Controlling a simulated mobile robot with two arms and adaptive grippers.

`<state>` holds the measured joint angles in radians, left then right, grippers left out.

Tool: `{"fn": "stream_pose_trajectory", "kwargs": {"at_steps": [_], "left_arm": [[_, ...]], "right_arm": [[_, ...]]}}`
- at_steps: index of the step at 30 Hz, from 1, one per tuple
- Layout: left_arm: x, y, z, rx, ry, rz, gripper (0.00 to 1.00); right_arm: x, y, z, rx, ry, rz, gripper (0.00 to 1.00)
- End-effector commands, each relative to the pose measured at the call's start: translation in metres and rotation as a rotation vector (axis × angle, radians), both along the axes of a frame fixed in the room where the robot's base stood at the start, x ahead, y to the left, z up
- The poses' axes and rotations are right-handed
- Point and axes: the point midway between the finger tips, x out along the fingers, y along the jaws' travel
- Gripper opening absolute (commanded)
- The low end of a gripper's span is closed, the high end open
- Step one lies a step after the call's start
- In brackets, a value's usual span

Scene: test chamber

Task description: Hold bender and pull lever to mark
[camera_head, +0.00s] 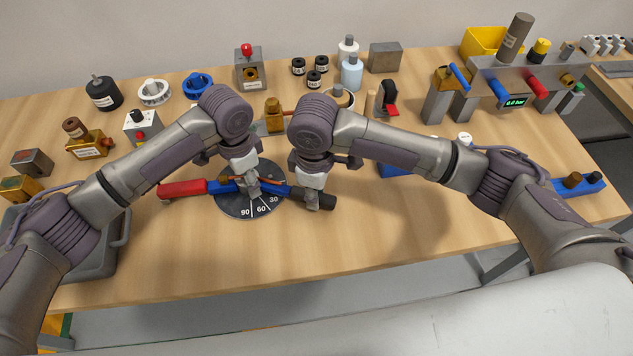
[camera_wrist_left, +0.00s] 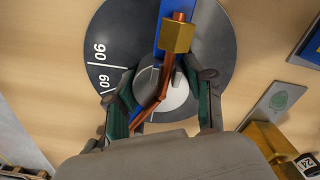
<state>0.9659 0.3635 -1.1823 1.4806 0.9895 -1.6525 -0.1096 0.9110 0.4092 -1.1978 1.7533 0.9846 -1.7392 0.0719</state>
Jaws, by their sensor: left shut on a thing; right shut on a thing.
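The bender lies on a dark round disc (camera_head: 249,206) marked 90, 60 and 30. Its red handle (camera_head: 182,189) points left and its black handle (camera_head: 327,201) points right. My left gripper (camera_head: 252,188) is shut on the bender's middle. In the left wrist view, its fingers (camera_wrist_left: 161,110) stand either side of the grey round former (camera_wrist_left: 172,90). A copper tube (camera_wrist_left: 151,108) with a brass nut (camera_wrist_left: 177,36) passes over a blue bar (camera_wrist_left: 167,13). My right gripper (camera_head: 315,200) is shut on the black handle. The exact contact is partly hidden by the grippers.
A grey tray (camera_head: 103,262) is at the left, partly under my left arm. Bottles (camera_head: 351,72), dark spools and metal blocks stand along the back. A grey rig (camera_head: 520,82) stands at the back right. The table's front middle is clear.

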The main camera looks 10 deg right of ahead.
Motion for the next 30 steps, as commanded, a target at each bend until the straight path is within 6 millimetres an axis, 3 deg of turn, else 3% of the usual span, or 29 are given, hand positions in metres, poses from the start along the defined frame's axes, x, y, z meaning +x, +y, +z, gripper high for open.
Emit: {"fn": "stream_pose_trajectory", "kwargs": {"at_steps": [6,18,19,23,30], "left_arm": [[0.0014,-0.0051,0.0018,-0.014,-0.007,0.005,0.0],[0.001,-0.007,0.0024,-0.017,-0.008,0.003,0.0],[0.0011,-0.0071,0.0025,-0.018,-0.008,0.002,0.0],[0.0011,-0.0067,0.0025,-0.017,-0.008,0.002,0.0],[0.0009,-0.0044,0.0018,-0.012,-0.006,0.001,0.0]], "right_arm": [[-0.0116,0.0107,0.0004,0.017,0.006,-0.035,0.0],[-0.0132,0.0126,0.0008,0.02,0.006,-0.038,0.0],[-0.0132,0.0126,0.0008,0.02,0.006,-0.038,0.28],[-0.0126,0.0121,0.0007,0.019,0.005,-0.039,0.5],[-0.0109,0.009,0.0004,0.012,0.003,-0.046,0.52]]}}
